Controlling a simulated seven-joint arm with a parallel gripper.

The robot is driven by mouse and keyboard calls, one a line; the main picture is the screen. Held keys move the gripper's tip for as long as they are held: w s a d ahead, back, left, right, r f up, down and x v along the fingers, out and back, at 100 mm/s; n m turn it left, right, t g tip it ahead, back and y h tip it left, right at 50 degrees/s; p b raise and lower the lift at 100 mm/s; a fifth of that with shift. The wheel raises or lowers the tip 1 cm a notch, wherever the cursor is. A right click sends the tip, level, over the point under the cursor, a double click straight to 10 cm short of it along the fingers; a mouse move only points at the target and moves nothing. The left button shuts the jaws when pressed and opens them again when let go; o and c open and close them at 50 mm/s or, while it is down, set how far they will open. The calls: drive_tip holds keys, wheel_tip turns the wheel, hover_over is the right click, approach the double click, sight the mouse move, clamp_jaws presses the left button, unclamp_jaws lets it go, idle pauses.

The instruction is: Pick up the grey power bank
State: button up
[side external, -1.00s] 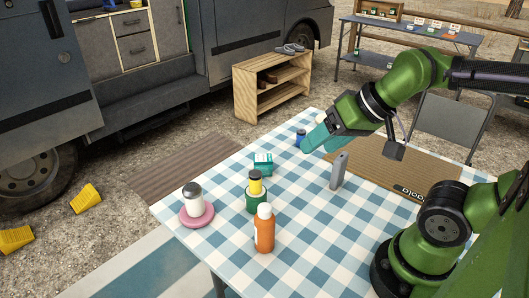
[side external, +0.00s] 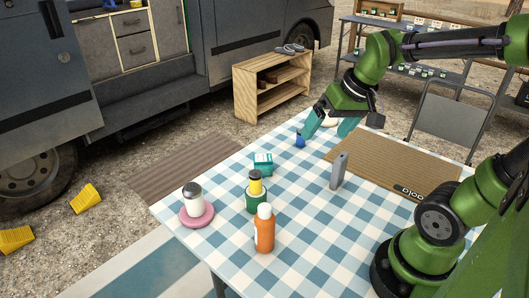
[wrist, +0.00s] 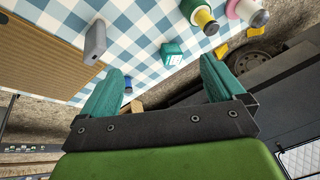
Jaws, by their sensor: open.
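The grey power bank (side external: 339,171) stands upright on the checked tablecloth (side external: 205,243), beside the near left edge of a brown mat. In the wrist view the power bank (wrist: 96,41) shows at upper left, outside the space between the fingers. My gripper (side external: 325,128) is open, with teal fingers pointing down over the far end of the table, behind the power bank and apart from it. Nothing is held between the fingers (wrist: 160,85) in the wrist view.
A blue item (side external: 300,141), partly hidden, is beside my left finger. A teal box (side external: 263,170), a yellow-and-green stack (side external: 256,202), an orange bottle (side external: 264,232) and a white jar (side external: 193,203) on a pink dish (side external: 205,221) stand nearer the front left. The brown mat (side external: 395,166) is bare.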

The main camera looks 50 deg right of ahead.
sight(342, 156)
drive_tip(key=d+f+n+g, duration=0.1)
drive_tip(key=d+n+g, duration=0.45)
drive_tip(key=d, duration=0.65)
drive_tip(key=shift+t, duration=0.35)
drive_tip(key=f, duration=1)
drive_tip(key=shift+w+f, duration=0.1)
drive_tip(key=shift+w, duration=0.15)
drive_tip(key=shift+w+d+f, duration=0.1)
drive_tip(key=shift+f, duration=1.5)
drive_tip(key=shift+w+d+f, duration=0.1)
drive_tip(key=shift+f, duration=1.45)
drive_tip(key=c, duration=1.2)
drive_tip(key=shift+r, duration=0.1)
